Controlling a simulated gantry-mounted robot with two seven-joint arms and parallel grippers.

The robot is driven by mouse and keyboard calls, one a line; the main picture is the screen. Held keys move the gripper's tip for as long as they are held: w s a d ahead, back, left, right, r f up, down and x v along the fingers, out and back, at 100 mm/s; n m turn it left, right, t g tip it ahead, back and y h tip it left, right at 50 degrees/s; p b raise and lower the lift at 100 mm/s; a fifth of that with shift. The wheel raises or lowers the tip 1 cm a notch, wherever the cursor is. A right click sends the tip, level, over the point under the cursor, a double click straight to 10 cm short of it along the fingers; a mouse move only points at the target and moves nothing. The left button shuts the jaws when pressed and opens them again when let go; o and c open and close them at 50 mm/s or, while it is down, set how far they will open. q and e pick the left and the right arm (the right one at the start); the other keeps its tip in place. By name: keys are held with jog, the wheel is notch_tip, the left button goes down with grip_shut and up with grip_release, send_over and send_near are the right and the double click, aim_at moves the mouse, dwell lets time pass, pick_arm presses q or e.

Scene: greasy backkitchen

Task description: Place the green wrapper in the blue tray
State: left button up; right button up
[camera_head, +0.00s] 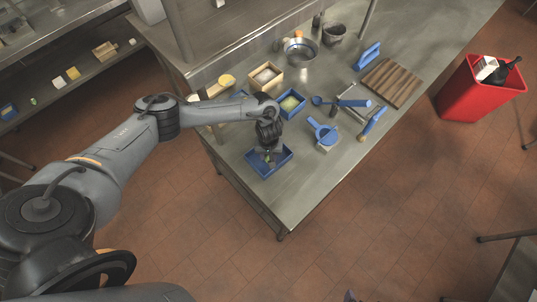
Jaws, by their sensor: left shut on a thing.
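The blue tray (284,159) sits near the front left corner of the steel table. My left gripper (268,153) comes down from above, over the inside of this tray. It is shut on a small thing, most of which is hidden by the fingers. A small greenish bit shows at the fingertips, and I take it for the green wrapper. Whether it touches the tray floor I cannot tell. My right gripper is not in view.
Behind the tray stand a blue bin with greenish contents (291,103) and a wooden box (266,76). To the right lie a blue-handled tool (322,132) and a wooden slatted board (391,83). A red bin (478,92) stands beyond the table.

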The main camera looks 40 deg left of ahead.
pick_arm(q)
jog(key=shift+f, duration=0.1)
